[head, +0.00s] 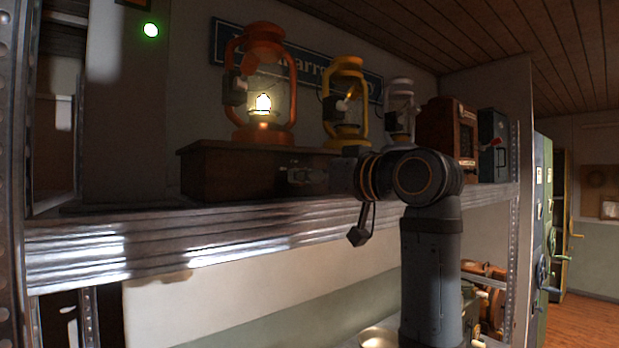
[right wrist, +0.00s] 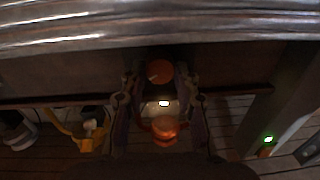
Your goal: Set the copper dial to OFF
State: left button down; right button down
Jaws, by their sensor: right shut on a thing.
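The copper dial (right wrist: 160,71) shows in the right wrist view as an orange disc on the front of the dark wooden box (head: 228,175). My right gripper (head: 297,174) is in front of that box in the head view, reaching in from the right. In the right wrist view its two fingers stand on either side of the dial, and it is shut on it. No markings or pointer on the dial can be read. The dial is hidden in the head view. The orange lantern (head: 265,130) on top of the box is lit. My left gripper is not in view.
The shelf's front edge runs close below my gripper. A green light (head: 150,30) glows at upper left.

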jog(key=shift+f+n+b, duration=0.1)
jog(key=shift+n+b, duration=0.7)
jog(key=shift+n, duration=0.2)
jog(key=n+b, duration=0.1)
jog(key=n, duration=0.1)
jog(key=shift+n+b, duration=0.3)
jog(key=n+b, duration=0.2)
jog(key=n, duration=0.4)
jog(key=shift+h+b, duration=0.4)
jog(key=n+b, duration=0.2)
jog(key=n, duration=0.4)
jog(key=shift+a, duration=0.1)
jog(key=n+b, duration=0.1)
jog(key=n, duration=0.2)
jog(key=shift+n+h, duration=0.3)
jog(key=shift+n+b, duration=0.35)
jog(key=shift+n, duration=1.05)
